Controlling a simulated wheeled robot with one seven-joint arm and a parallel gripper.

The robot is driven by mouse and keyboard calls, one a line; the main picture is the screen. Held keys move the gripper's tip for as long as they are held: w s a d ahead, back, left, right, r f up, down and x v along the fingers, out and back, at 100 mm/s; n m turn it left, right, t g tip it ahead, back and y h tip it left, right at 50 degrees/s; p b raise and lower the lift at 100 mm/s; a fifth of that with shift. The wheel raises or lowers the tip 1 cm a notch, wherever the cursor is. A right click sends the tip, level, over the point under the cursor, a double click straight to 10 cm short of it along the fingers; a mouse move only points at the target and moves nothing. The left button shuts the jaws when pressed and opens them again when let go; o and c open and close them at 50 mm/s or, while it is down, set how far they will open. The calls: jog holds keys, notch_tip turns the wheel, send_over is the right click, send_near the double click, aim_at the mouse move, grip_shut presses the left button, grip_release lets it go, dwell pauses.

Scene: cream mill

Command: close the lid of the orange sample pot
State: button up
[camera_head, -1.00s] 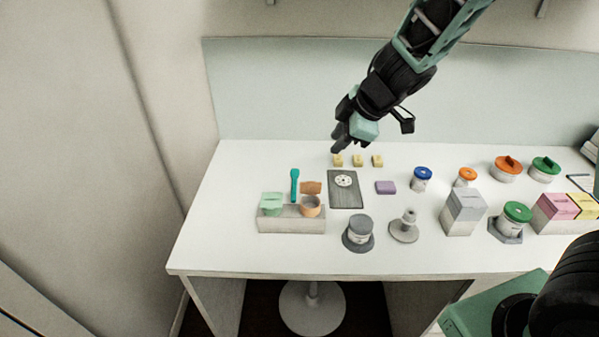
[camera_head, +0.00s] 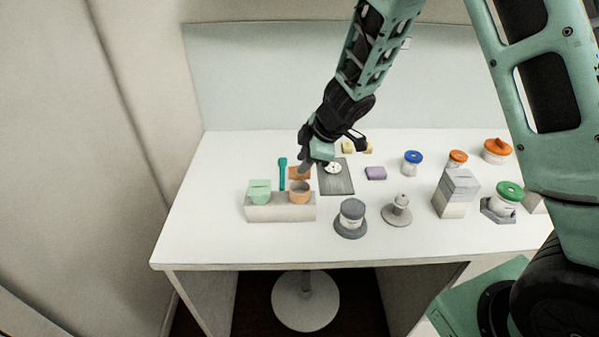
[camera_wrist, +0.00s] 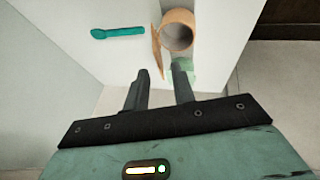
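The orange sample pot (camera_head: 300,197) sits in the right part of a pale holder (camera_head: 281,212). Its lid (camera_head: 296,174) stands raised at the pot's back edge, so the pot is open. In the wrist view I look into the pot's round mouth (camera_wrist: 177,37), and the lid (camera_wrist: 156,58) shows as a thin flap beside it. My gripper (camera_head: 303,164) is just above and behind the lid in the head view and hides part of it. In the wrist view my gripper (camera_wrist: 161,70) is open, with nothing between its fingers; the fingertips appear apart from the lid.
A green pot (camera_head: 259,194) shares the holder at left. A teal spoon (camera_head: 282,173) lies behind. A grey board (camera_head: 340,184) with a white disc is right of my gripper. A grey jar (camera_head: 350,214) stands front right. The table's left side is clear.

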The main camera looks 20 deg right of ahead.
jog(key=shift+b+x, duration=0.35)
jog(key=shift+x, duration=1.3)
grip_shut()
jog(key=shift+f+b, duration=0.1)
jog(key=shift+b, duration=0.35)
